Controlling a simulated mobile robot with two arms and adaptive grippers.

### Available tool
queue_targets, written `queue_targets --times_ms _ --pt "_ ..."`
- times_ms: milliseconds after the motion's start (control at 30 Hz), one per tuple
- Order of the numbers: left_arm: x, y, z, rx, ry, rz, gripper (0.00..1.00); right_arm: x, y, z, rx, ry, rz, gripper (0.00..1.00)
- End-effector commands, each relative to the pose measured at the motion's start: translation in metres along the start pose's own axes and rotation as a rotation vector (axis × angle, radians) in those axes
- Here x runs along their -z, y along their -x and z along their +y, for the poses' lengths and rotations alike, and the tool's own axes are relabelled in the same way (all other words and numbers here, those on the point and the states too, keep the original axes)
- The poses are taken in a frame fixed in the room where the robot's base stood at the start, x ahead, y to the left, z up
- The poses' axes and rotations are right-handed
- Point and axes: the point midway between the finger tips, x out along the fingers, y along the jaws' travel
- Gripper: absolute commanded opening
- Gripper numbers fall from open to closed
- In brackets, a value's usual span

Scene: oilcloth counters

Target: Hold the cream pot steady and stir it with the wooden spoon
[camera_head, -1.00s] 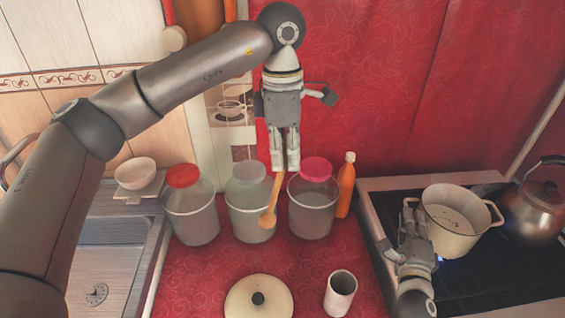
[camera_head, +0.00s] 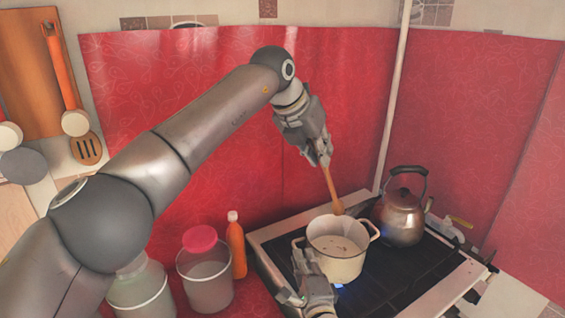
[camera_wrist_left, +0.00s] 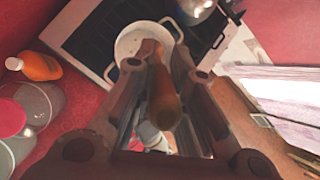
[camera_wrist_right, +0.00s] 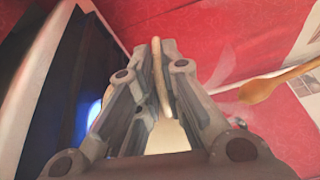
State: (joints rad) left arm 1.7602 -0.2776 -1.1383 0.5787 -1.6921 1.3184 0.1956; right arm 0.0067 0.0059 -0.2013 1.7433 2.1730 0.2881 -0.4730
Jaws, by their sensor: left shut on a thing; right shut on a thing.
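The cream pot (camera_head: 336,266) stands upright on the stove, with pale contents and dark specks inside. It also shows beyond the spoon in the left wrist view (camera_wrist_left: 127,46). My right gripper (camera_head: 301,258) is shut on the pot's left handle, which shows between its fingers in the right wrist view (camera_wrist_right: 160,78). My left gripper (camera_head: 325,160) is shut on the wooden spoon (camera_head: 331,188) by its handle. The spoon points down, its bowl overlapping the pot's far rim in the head view; its exact height is unclear. The spoon also shows in the right wrist view (camera_wrist_right: 270,88).
A metal kettle (camera_head: 400,218) stands right of the pot on the black stove (camera_head: 410,275). A blue flame (camera_head: 341,286) burns under the pot. An orange bottle (camera_head: 236,250) and a pink-lidded jar (camera_head: 206,280) stand left of the stove. The red wall is behind.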

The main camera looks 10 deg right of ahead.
Motion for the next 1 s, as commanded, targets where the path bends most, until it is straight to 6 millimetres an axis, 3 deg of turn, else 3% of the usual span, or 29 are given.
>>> queue_targets --times_ms 267,1000 --pt "0.003 -0.005 0.000 -0.006 0.015 -0.019 0.00 -0.001 0.000 0.001 -0.001 -0.006 -0.002 0.00" --pt "0.056 -0.016 0.029 -0.006 0.015 -0.017 0.00 -0.001 0.000 0.001 -0.001 -0.006 -0.002 0.00"
